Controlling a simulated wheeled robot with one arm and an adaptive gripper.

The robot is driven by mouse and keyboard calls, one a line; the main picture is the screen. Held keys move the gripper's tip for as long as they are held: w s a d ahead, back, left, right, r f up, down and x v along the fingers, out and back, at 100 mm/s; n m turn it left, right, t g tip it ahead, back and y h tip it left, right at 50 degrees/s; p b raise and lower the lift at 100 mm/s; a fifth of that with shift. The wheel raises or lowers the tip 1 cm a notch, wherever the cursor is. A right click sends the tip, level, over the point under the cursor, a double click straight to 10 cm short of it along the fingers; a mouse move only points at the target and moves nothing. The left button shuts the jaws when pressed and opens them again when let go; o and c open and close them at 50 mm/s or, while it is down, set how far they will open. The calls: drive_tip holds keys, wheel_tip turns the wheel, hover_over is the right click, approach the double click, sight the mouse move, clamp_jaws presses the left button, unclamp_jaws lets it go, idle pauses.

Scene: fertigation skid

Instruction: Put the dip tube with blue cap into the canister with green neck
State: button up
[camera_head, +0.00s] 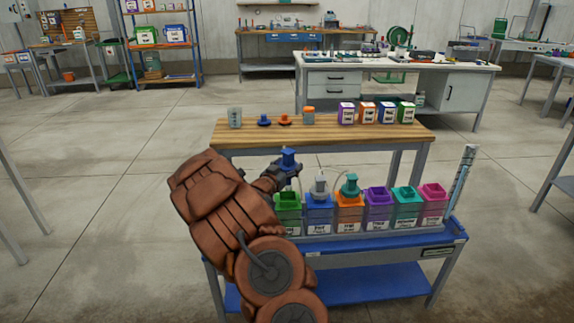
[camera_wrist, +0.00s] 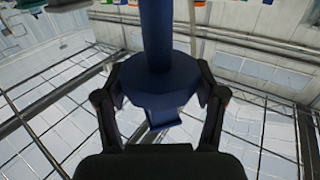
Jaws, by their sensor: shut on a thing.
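My gripper (camera_head: 284,174) is shut on the blue cap (camera_head: 288,158) of the dip tube, just above the canister with green neck (camera_head: 288,207). In the wrist view, my gripper (camera_wrist: 160,98) has a finger on either side of the blue cap (camera_wrist: 152,88). A dark blue shaft (camera_wrist: 156,35) runs from the cap to the top edge of that view. The canister stands at the left end of the row. I cannot tell whether the tube's lower end is inside its neck; the hand and cap hide that part.
Right of it stand a blue canister (camera_head: 320,213) with a grey cap, an orange one (camera_head: 350,216) with a teal cap, and open purple (camera_head: 378,213), teal (camera_head: 406,211) and pink (camera_head: 433,208) ones. A tall clear holder (camera_head: 460,182) is at the right end. A wooden bench (camera_head: 330,134) stands behind.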

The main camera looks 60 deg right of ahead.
sight(288, 190)
drive_tip(key=shift+f+b, duration=2.2)
drive_tip(key=shift+f, duration=3.2)
drive_tip(key=o, duration=1.4)
drive_tip(key=s+a, duration=0.1)
drive_tip(key=a, duration=1.1)
drive_tip(key=shift+s, duration=0.15)
